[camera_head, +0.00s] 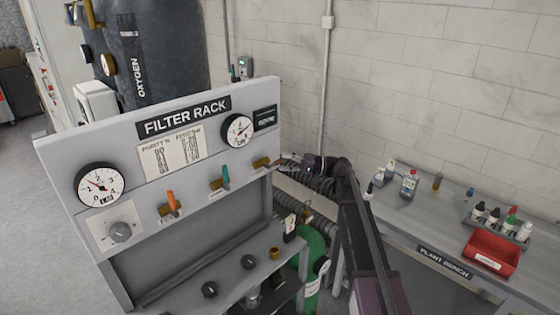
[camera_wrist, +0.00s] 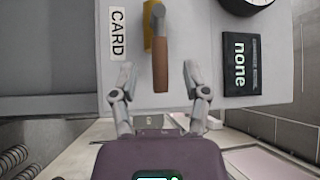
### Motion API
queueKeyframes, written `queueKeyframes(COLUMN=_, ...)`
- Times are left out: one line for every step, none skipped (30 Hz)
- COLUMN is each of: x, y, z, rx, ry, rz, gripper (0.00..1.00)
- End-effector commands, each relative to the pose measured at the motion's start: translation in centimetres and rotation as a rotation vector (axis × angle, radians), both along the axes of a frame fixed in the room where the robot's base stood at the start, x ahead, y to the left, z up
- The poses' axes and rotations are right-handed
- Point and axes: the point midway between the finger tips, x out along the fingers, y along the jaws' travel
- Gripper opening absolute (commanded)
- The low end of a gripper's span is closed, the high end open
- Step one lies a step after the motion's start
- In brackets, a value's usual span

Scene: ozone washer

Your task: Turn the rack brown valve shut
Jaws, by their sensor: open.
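The rack brown valve (camera_head: 264,162) sits at the right end of the filter rack panel, with a brass body and a brown lever. In the wrist view the brown lever (camera_wrist: 161,66) points down the picture toward my gripper, sideways along the panel. My gripper (camera_wrist: 158,72) is open, with one finger on each side of the lever's free end. I see gaps on both sides of the lever. In the head view my gripper (camera_head: 291,160) is at the panel's right edge beside the valve, and the lever is small and hard to make out there.
A teal-handled valve (camera_head: 222,179) and an orange-handled valve (camera_head: 171,203) stand to the left on the panel. A gauge (camera_head: 237,130) and a dark display (camera_wrist: 241,64) reading "none" are near the brown valve. The plant bench (camera_head: 420,236) with bottles and a red bin (camera_head: 490,253) is at right.

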Motion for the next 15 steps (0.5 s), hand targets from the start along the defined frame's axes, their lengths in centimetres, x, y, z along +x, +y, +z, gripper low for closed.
queueKeyframes(x=-0.1, y=0.6, z=0.1, rx=0.0, ry=0.0, rz=0.001, gripper=0.6)
queueKeyframes(x=-0.1, y=0.8, z=0.2, rx=0.0, ry=0.0, rz=0.001, gripper=0.6)
queueKeyframes(x=-0.1, y=1.1, z=0.2, rx=0.0, ry=0.0, rz=0.001, gripper=0.6)
queueKeyframes(x=-0.1, y=1.3, z=0.2, rx=0.0, ry=0.0, rz=0.001, gripper=0.6)
queueKeyframes(x=-0.1, y=1.5, z=0.2, rx=0.0, ry=0.0, rz=0.0, gripper=0.6)
queueKeyframes(x=-0.1, y=1.7, z=0.3, rx=0.0, ry=0.0, rz=0.0, gripper=0.6)
queueKeyframes(x=-0.1, y=1.8, z=0.3, rx=0.0, ry=0.0, rz=0.0, gripper=0.6)
queueKeyframes(x=-0.1, y=1.9, z=0.3, rx=0.0, ry=0.0, rz=0.0, gripper=0.6)
queueKeyframes(x=-0.1, y=2.0, z=0.3, rx=0.0, ry=0.0, rz=0.0, gripper=0.6)
queueKeyframes(x=-0.1, y=2.0, z=0.3, rx=0.0, ry=0.0, rz=0.0, gripper=0.6)
queueKeyframes(x=-0.1, y=2.0, z=0.3, rx=0.0, ry=0.0, rz=0.0, gripper=0.6)
queueKeyframes(x=-0.1, y=2.0, z=0.3, rx=0.0, ry=0.0, rz=0.0, gripper=0.6)
queueKeyframes(x=-0.1, y=2.0, z=0.3, rx=0.0, ry=0.0, rz=0.0, gripper=0.6)
queueKeyframes(x=-0.1, y=2.0, z=0.3, rx=0.0, ry=0.0, rz=0.0, gripper=0.6)
queueKeyframes(x=-0.1, y=2.0, z=0.3, rx=0.0, ry=0.0, rz=0.0, gripper=0.6)
